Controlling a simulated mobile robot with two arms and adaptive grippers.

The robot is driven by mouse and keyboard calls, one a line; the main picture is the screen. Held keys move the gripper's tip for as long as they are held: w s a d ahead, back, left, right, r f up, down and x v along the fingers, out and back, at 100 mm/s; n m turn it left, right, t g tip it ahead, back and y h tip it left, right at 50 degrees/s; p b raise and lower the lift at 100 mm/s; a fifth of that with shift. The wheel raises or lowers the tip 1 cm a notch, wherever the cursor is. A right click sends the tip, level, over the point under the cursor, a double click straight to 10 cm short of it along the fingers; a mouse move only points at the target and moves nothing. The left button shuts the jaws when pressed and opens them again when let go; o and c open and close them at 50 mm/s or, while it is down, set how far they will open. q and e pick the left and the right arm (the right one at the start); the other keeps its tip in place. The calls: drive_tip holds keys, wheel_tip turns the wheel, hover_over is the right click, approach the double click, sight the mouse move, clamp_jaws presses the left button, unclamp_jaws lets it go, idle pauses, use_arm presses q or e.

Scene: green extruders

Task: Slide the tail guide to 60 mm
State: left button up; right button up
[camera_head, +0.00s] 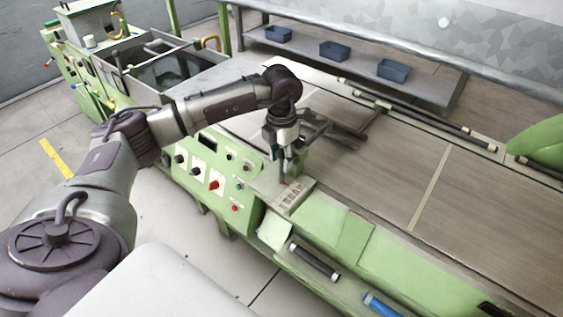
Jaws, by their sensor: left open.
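My left gripper (285,166) points down at the near edge of the green machine, just above and behind a small marked scale plate (291,197). It is open. Its fingers are small and dark here, and I cannot tell whether they touch anything. A dark grey guide assembly (340,131) with a slanting arm lies over the belt, just right of the gripper; it looks like the tail guide. Its near end is partly hidden by my gripper and wrist. The scale's figures are too small to read. My right gripper is not in view.
A control panel (213,171) with knobs and a red button faces front, left of the scale. The wide belt (420,190) is bare to the right. Dark rollers (420,118) run along its far side. A black-handled bar (314,262) and a blue item (381,304) lie on the front ledge.

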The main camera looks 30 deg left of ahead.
sight(281, 165)
use_arm(q)
drive_tip(key=shift+f+p, duration=0.3)
drive_tip(key=shift+f, duration=1.45)
clamp_jaws()
